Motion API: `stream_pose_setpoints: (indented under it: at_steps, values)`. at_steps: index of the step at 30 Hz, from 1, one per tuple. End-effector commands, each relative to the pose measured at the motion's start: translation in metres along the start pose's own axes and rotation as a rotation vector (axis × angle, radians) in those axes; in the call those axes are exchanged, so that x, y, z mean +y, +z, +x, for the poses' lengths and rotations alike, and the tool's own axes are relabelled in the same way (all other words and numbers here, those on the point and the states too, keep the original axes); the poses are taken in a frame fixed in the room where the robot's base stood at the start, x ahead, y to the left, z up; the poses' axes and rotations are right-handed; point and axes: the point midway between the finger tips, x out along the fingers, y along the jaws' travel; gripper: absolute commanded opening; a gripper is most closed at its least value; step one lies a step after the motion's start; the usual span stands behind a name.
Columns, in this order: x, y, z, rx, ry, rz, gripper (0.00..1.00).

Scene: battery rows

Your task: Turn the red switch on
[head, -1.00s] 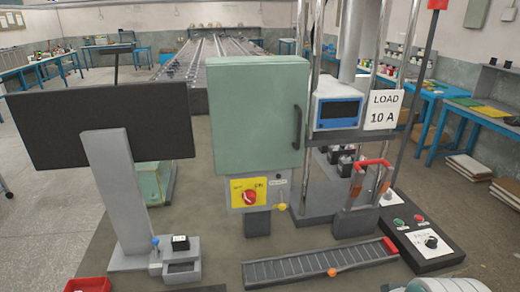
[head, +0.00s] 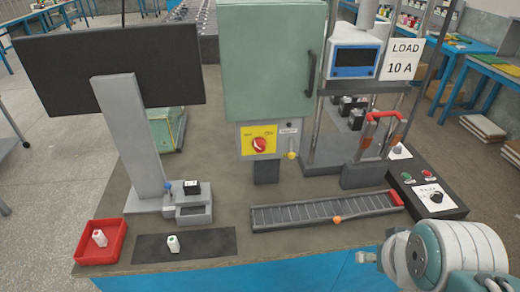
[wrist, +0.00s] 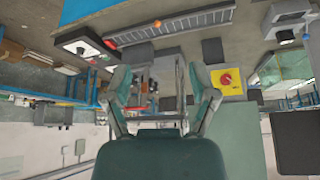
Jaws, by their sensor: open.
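The red switch (head: 259,144) is a round red knob on a yellow plate (head: 248,133), on the panel below the green cabinet (head: 270,60). In the wrist view, which looks upside down, the red switch (wrist: 227,79) shows to the right of my gripper (wrist: 160,80). My gripper is open and empty, its two teal fingers spread, and apart from the switch. In the head view my arm is at the lower right. The fingers hardly show there.
A yellow knob (head: 291,155) sits right of the switch. A grey ribbed rail (head: 320,212) lies in front. A black control box (head: 425,191) and red handle (head: 384,116) are at right. A monitor (head: 110,65), red tray (head: 90,256) and black mat (head: 150,247) are at left.

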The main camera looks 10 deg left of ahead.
Motion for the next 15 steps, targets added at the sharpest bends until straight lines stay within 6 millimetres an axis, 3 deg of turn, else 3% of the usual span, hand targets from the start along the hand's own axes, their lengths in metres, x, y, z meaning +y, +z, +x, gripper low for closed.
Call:
stream_pose_setpoints:
  at_steps: [5,15]
  values:
    - [-0.007,-0.022,0.011,0.041,-0.017,-0.008,0.93]
    - [-0.056,-0.138,0.08,0.304,-0.111,-0.023,0.93]
